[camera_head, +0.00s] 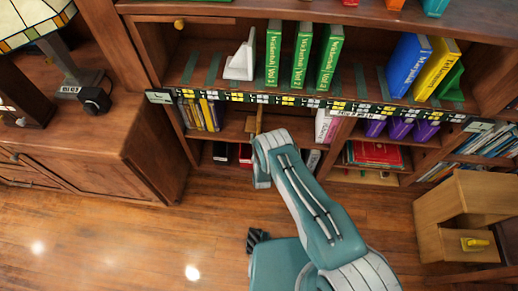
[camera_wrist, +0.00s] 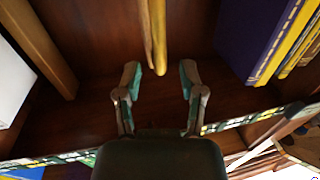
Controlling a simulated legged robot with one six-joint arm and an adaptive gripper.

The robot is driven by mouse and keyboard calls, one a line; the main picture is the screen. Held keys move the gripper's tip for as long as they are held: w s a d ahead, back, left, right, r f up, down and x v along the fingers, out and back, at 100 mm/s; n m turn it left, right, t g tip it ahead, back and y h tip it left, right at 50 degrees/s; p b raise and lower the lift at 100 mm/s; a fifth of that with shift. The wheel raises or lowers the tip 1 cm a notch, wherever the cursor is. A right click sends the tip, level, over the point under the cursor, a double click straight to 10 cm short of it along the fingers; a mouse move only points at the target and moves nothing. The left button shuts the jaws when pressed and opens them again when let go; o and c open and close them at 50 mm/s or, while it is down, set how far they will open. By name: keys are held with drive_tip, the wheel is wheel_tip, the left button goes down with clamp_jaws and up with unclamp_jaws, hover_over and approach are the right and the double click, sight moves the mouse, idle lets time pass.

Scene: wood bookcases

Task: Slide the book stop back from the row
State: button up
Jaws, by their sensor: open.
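A light tan wooden piece, which looks like the book stop (camera_wrist: 154,30), stands on the lower shelf in the wrist view. Its near end reaches between my fingertips, with gaps on both sides. It also shows in the head view (camera_head: 258,118), just beyond my arm's end. My gripper (camera_wrist: 160,78) is open, one finger on either side of that end. In the head view the fingers are hidden or too small to make out. A row of yellow and dark books (camera_head: 202,114) stands left of the piece; in the wrist view purple and yellow books (camera_wrist: 262,38) stand at right.
The shelf edge has a patterned strip (camera_wrist: 222,125) close to my gripper. A wooden upright (camera_wrist: 42,45) and a white object stand at left in the wrist view. Above are green books (camera_head: 301,55) and a white bookend (camera_head: 241,60). A wooden stand (camera_head: 428,225) is at right.

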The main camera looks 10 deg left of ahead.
drive_tip(key=s+d, duration=0.2)
drive_tip(key=s, duration=0.7)
drive_tip(key=shift+s, duration=0.2)
